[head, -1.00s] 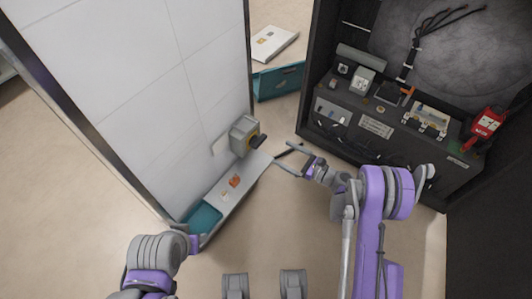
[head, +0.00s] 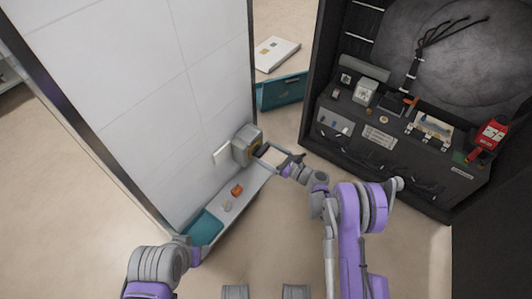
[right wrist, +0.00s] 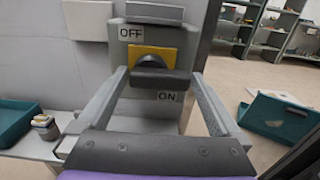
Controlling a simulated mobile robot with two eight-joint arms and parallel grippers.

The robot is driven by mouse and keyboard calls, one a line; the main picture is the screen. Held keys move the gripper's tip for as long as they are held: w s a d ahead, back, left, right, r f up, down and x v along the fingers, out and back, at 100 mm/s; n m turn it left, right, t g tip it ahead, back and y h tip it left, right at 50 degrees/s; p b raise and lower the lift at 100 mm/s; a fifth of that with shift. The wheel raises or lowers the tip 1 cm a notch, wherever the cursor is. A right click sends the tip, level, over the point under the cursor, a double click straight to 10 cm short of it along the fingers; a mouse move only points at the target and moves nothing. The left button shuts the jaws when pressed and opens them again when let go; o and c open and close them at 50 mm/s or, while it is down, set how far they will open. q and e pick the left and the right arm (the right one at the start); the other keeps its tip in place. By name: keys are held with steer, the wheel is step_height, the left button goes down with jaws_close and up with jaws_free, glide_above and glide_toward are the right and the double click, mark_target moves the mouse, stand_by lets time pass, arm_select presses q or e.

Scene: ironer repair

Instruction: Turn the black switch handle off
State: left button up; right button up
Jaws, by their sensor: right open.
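The black switch handle (right wrist: 158,76) sits on a yellow plate (right wrist: 150,56) on a grey switch box (right wrist: 190,45) fixed to the white wall panel. In the right wrist view it lies level, between an OFF label above and an ON label below at its right. The box also shows in the head view (head: 243,143). My right gripper (head: 265,152) is open, with its fingers on either side of the handle; in the right wrist view (right wrist: 160,82) I cannot tell whether they touch it. My left arm shows at the lower left of the head view, but its fingers are not seen.
A narrow shelf (head: 235,207) below the box holds a teal tray (head: 203,228) and small orange and grey items. A teal case (head: 283,91) and a white panel (head: 276,54) are behind. A black machine cabinet (head: 375,150) with electrical parts stands right. The floor between is open.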

steer(key=c, duration=1)
steer(key=shift+n, duration=0.4)
steer(key=n+b, duration=0.1)
steer(key=n, duration=0.1)
steer(key=shift+r+n, duration=0.1)
steer(key=shift+n, duration=0.3)
steer(key=n, duration=0.1)
steer(key=n+b, duration=0.1)
steer(key=n, duration=0.2)
steer(key=shift+s+a+r+b, duration=0.15)
steer(key=shift+s+r+b, duration=0.1)
steer(key=shift+b, duration=0.1)
steer(key=n, duration=0.5)
steer(key=shift+s+a+r+b, duration=0.1)
steer(key=shift+a+b, duration=0.05)
steer(key=shift+b, duration=0.25)
steer(key=n, duration=0.5)
steer(key=shift+s+a+b, duration=0.15)
steer(key=shift+s+b, duration=0.1)
steer(key=shift+b, duration=0.05)
steer(key=shift+n, duration=0.3)
